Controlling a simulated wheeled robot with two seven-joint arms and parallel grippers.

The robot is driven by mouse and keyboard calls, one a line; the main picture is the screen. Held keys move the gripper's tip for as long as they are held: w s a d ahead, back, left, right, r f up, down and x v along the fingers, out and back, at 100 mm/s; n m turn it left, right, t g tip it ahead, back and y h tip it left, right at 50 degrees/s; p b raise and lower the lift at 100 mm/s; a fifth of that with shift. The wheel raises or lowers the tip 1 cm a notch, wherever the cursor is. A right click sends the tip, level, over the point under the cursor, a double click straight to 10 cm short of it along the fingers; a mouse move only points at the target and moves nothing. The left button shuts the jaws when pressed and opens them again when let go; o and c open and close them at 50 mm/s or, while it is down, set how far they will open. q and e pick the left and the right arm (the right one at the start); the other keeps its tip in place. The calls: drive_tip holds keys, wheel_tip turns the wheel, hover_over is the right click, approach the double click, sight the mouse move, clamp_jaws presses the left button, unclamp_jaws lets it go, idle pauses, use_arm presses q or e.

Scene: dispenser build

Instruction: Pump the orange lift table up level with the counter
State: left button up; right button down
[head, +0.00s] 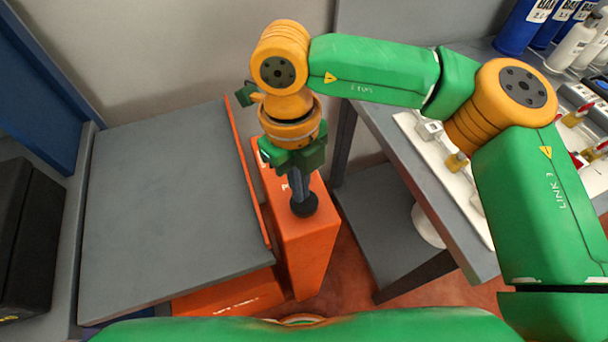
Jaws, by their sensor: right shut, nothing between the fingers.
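The orange lift table has a wide grey top (165,190) and an orange base (230,293) below it, on the left. An orange upright housing (305,250) stands at its right side. A dark round knob (304,206) shows over the housing's top. My right gripper (299,190) is shut and points down directly above the knob; whether it touches the knob I cannot tell. My right wrist hides part of the housing. The counter (440,205) is the grey surface on the right, with a gap between it and the lift table. My left gripper is out of view.
Blue bottles (520,27) and white bottles (570,45) stand at the counter's back right. A white tray (420,130) with small parts lies on the counter under my right arm. A black box (22,240) is at far left. The lift table's top is bare.

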drive_tip(key=shift+w+a+r+p, duration=0.7)
drive_tip(key=shift+w+a+p, duration=0.2)
drive_tip(key=shift+p, duration=0.2)
drive_tip(key=shift+w+a+f, duration=0.1)
drive_tip(key=shift+w+f, duration=0.1)
drive_tip(key=shift+w, duration=0.15)
wheel_tip(320, 180, up, 7)
drive_tip(key=shift+w+a+b, duration=0.25)
drive_tip(key=shift+b, duration=0.15)
